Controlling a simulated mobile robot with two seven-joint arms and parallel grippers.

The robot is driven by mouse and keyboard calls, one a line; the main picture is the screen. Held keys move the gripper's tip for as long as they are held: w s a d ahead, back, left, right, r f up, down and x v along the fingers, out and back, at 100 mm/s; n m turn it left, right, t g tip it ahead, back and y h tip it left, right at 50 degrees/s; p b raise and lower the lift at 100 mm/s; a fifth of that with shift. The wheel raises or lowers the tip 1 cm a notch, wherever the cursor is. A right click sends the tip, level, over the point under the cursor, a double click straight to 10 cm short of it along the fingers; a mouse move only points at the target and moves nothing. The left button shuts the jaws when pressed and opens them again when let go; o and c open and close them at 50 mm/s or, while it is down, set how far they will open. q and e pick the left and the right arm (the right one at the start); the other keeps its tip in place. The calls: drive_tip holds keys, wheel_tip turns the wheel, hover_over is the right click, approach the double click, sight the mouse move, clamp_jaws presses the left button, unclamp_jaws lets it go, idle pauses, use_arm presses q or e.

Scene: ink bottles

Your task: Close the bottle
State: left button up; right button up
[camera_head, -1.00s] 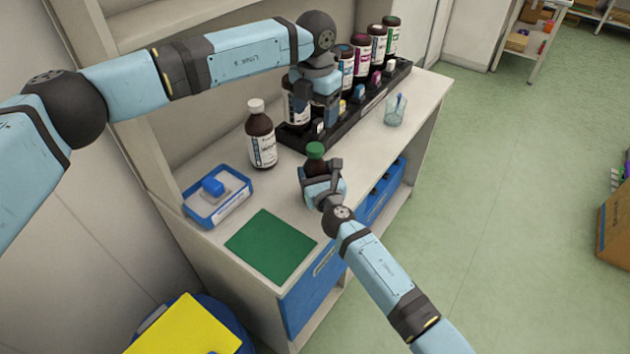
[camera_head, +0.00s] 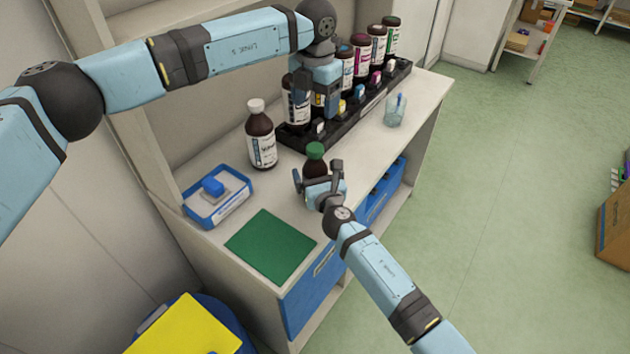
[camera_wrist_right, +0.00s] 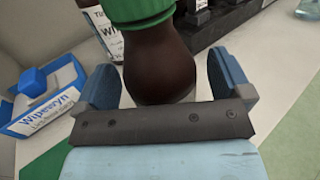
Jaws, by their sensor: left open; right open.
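A dark brown bottle (camera_head: 316,168) with a green cap (camera_head: 315,150) on its top stands upright on the worktop. In the right wrist view, the bottle (camera_wrist_right: 160,65) is between my fingers, and the lower part of the green cap (camera_wrist_right: 138,12) shows at the top edge. My right gripper (camera_head: 318,176) is open, one finger on each side of the bottle, with a visible gap at the right finger. My left gripper (camera_head: 322,100) is open and points down in front of the bottle rack; its fingertips are hard to make out.
A black rack (camera_head: 352,112) holds several labelled bottles behind. A white-capped brown bottle (camera_head: 261,138) stands left of the rack. A blue-rimmed tray (camera_head: 219,215), a green mat (camera_head: 270,246) and a glass cup (camera_head: 395,112) are on the worktop.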

drive_tip(key=p+v, duration=0.1)
drive_tip(key=v, duration=1.2)
drive_tip(key=shift+s, duration=0.25)
